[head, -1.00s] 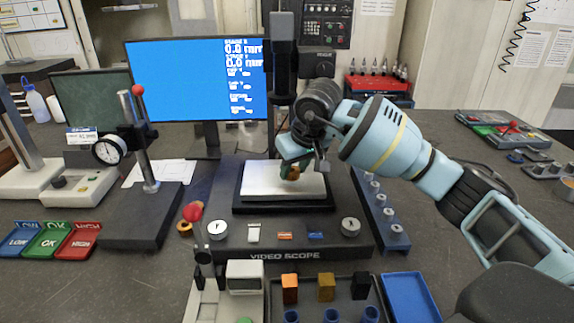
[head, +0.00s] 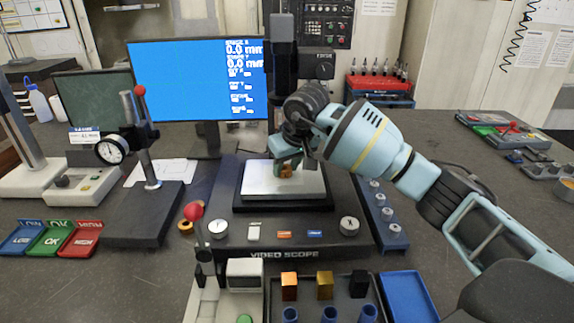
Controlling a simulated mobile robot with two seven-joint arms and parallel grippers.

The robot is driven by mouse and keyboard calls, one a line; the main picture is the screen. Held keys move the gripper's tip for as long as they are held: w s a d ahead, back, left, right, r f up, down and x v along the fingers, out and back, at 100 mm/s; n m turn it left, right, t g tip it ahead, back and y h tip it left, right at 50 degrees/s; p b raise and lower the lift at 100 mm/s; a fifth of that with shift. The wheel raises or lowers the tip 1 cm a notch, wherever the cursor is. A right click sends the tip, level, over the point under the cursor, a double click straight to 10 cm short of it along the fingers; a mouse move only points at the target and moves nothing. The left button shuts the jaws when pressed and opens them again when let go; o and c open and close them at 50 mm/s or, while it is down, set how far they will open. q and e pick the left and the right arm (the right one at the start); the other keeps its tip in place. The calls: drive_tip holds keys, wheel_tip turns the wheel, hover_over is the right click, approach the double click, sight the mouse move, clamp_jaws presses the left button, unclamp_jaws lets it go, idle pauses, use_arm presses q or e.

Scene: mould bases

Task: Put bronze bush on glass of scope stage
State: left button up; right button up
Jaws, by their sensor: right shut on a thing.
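The bronze bush (head: 286,171) is a small orange-brown piece over the pale glass of the scope stage (head: 262,187). My right gripper (head: 287,162) is shut on the bush and reaches in from the right, over the far middle part of the glass. The bush is at or just above the glass; I cannot tell whether it touches. The gripper's wrist hides part of the fingers. The stage sits on the black video scope base (head: 300,236), below the scope column. My left gripper is not in view.
The scope column (head: 284,80) rises close behind my right gripper. A blue-screened monitor (head: 195,85) and a dial gauge stand (head: 140,215) are at left. A blue rack (head: 384,222) is right of the base. A tray with coloured blocks (head: 357,307) is in front.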

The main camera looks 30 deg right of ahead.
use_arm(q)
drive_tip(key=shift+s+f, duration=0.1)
use_arm(e)
drive_tip(key=shift+f, duration=0.2)
drive_tip(key=o, duration=1.2)
drive_tip(key=shift+s+r, duration=0.1)
drive_tip(key=shift+r, duration=0.45)
drive_tip(key=v, duration=0.4)
drive_tip(key=shift+r, duration=0.2)
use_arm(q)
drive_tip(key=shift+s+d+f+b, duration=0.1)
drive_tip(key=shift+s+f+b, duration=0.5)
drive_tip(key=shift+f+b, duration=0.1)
use_arm(e)
drive_tip(key=s, duration=1.2)
drive_tip(key=shift+d, duration=0.45)
drive_tip(key=shift+f, duration=0.1)
